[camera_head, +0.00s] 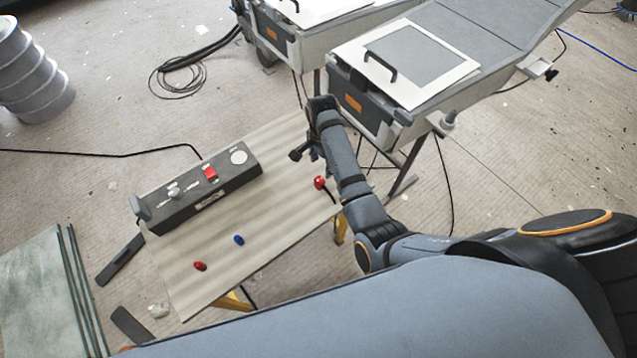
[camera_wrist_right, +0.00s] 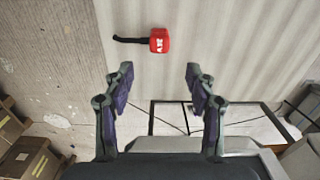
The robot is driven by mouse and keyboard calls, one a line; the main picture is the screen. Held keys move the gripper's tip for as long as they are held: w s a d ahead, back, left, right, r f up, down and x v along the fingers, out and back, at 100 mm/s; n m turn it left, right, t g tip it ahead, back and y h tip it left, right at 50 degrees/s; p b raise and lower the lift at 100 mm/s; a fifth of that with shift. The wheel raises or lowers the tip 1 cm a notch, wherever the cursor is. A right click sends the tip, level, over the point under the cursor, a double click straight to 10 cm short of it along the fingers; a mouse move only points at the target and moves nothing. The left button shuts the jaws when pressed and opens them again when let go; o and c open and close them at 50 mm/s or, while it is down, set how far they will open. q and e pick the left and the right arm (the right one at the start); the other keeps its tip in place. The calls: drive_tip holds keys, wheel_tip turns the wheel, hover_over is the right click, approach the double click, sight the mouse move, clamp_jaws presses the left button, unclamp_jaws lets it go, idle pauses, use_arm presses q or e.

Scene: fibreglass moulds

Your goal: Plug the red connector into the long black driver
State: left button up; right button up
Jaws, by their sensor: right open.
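The long black driver (camera_head: 204,186) lies along the far left part of a bench, with a red switch and a round white dial on its top. A red connector (camera_head: 320,183) with a short black tail lies at the bench's right end. It also shows in the right wrist view (camera_wrist_right: 159,41), with white marks on it and its tail pointing left. My right gripper (camera_head: 305,153) is above the bench's right end, near this connector. In the right wrist view its fingers (camera_wrist_right: 160,82) are apart and empty, and the connector lies beyond the fingertips. My left gripper is not in view.
A grey drum (camera_head: 33,75) and cables are on the floor. The bench middle is clear.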

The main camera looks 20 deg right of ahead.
sight(320, 179)
drive_tip(key=shift+a, duration=0.15)
drive_tip(key=shift+f, duration=0.15)
wheel_tip(320, 179, down, 5)
idle(0.4)
drive_tip(key=shift+s+f, duration=0.1)
drive_tip(key=shift+f, duration=0.15)
drive_tip(key=f, duration=0.4)
drive_tip(key=shift+s+a+f, duration=0.1)
drive_tip(key=shift+a+f, duration=0.1)
drive_tip(key=shift+f, duration=0.15)
